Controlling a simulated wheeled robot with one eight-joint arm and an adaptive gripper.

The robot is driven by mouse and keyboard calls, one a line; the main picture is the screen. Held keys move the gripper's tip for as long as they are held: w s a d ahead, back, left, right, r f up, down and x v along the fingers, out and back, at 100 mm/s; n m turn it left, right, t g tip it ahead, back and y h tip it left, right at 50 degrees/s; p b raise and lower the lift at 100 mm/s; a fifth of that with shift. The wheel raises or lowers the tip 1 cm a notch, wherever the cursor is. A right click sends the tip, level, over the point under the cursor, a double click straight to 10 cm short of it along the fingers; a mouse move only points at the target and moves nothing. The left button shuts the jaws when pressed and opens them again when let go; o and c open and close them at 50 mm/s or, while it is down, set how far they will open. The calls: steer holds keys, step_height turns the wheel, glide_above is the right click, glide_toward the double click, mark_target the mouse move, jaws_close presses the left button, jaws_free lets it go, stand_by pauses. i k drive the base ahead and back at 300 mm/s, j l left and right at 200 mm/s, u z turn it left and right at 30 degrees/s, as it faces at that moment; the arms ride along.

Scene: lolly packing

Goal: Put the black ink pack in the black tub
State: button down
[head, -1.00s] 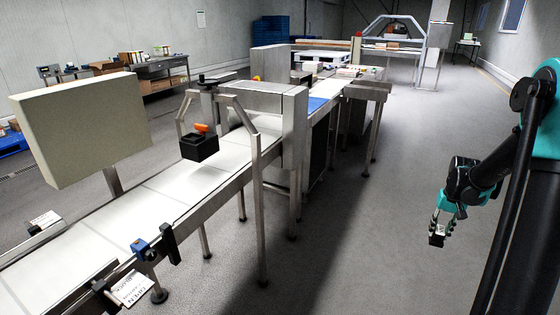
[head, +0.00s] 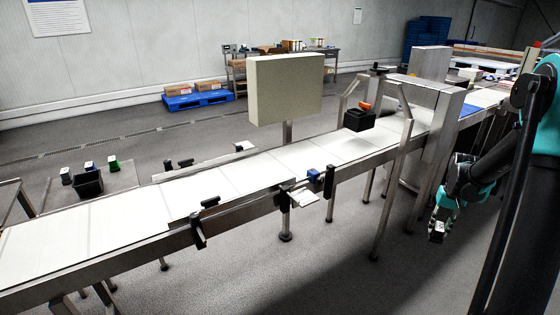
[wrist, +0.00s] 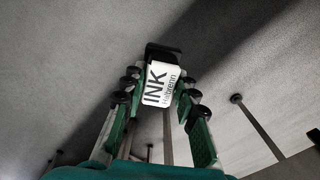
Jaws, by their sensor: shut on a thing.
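My gripper (head: 440,222) is at the right of the head view, low beside the conveyor. In the wrist view its fingers (wrist: 161,98) are shut on the black ink pack (wrist: 160,84), which has a white label reading "INK" and a black end. The pack hangs over bare floor, apart from any surface. An open black tub (head: 88,186) stands at the far left of the head view, on a low grey table beyond the conveyor, far from my gripper. The tub's inside is too small to make out.
Small packs with blue (head: 89,167), green (head: 113,163) and dark (head: 66,176) parts stand behind the tub. The long conveyor (head: 235,180), with side clamps and legs, lies between my gripper and that table. Floor in front of the conveyor is clear.

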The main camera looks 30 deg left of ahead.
mark_target(92, 189)
steer(key=u, duration=0.45)
steer(key=k+u, duration=0.15)
steer(key=u, duration=0.3)
steer(key=j+u, duration=0.1)
steer(key=u, duration=0.35)
steer(key=j+u, duration=0.1)
steer(key=u, duration=0.35)
steer(key=k+j, duration=0.05)
